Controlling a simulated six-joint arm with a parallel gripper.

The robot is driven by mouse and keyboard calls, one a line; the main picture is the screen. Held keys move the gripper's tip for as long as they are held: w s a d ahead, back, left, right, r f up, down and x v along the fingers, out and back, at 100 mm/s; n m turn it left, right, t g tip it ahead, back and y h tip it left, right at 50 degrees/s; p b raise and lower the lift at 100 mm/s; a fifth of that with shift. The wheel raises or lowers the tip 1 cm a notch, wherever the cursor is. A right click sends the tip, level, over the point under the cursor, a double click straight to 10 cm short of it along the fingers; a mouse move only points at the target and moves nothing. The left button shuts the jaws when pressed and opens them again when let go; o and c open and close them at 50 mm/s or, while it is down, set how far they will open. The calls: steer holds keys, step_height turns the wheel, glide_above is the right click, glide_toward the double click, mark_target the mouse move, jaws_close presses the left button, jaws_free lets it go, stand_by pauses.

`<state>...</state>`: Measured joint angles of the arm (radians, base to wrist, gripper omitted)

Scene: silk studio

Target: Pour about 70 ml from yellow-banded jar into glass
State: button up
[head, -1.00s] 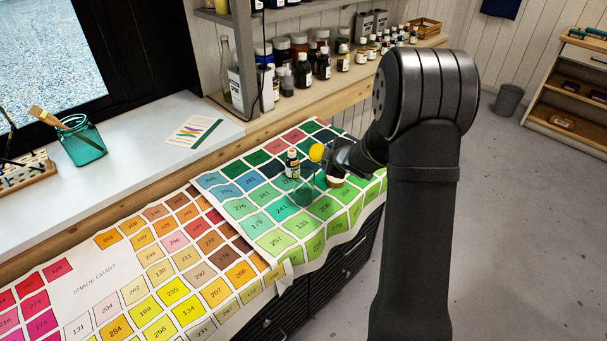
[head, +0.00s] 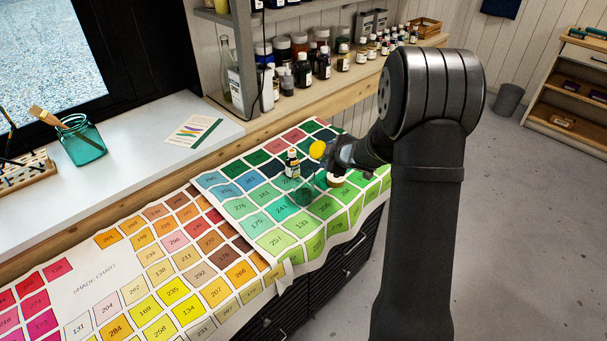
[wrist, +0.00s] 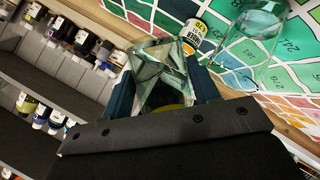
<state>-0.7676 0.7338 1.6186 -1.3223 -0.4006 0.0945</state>
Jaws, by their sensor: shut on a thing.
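My gripper (head: 330,155) is shut on a clear, faceted glass jar (wrist: 160,72), which looks tilted in the wrist view. A bit of yellow shows low on it there, and a round yellow patch (head: 317,149) shows at the gripper's tip in the head view. The clear glass (head: 306,194) stands on the green part of the shade chart, below and left of the gripper; it also shows in the wrist view (wrist: 258,22), apart from the jar. I cannot tell the liquid levels or whether anything is flowing.
A small labelled dye bottle (head: 292,165) stands just behind the glass. A low jar (head: 337,181) with a pale top stands right of the glass, partly hidden by my gripper. Shelves (head: 285,95) of bottles line the back. The chart (head: 95,285) at front left is clear.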

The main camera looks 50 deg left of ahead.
steer(key=shift+r, duration=0.1)
steer(key=shift+w+r+m+g, duration=0.1)
steer(key=shift+r+m+g, duration=0.05)
steer(key=shift+m+g, duration=0.65)
steer(key=shift+g, duration=0.2)
steer(key=f, duration=0.4)
steer(key=w+f, duration=0.1)
steer(key=shift+d+f, duration=0.15)
steer(key=shift+f, duration=0.25)
steer(key=shift+w+d+f+m+g+y, duration=0.1)
steer(key=shift+w+f+m+g+y, duration=0.35)
steer(key=shift+w+m+g, duration=0.4)
steer(key=shift+w+d+f+m+g+y, duration=0.1)
steer(key=shift+w+f+m+g+y, duration=0.3)
steer(key=shift+m+g, duration=0.45)
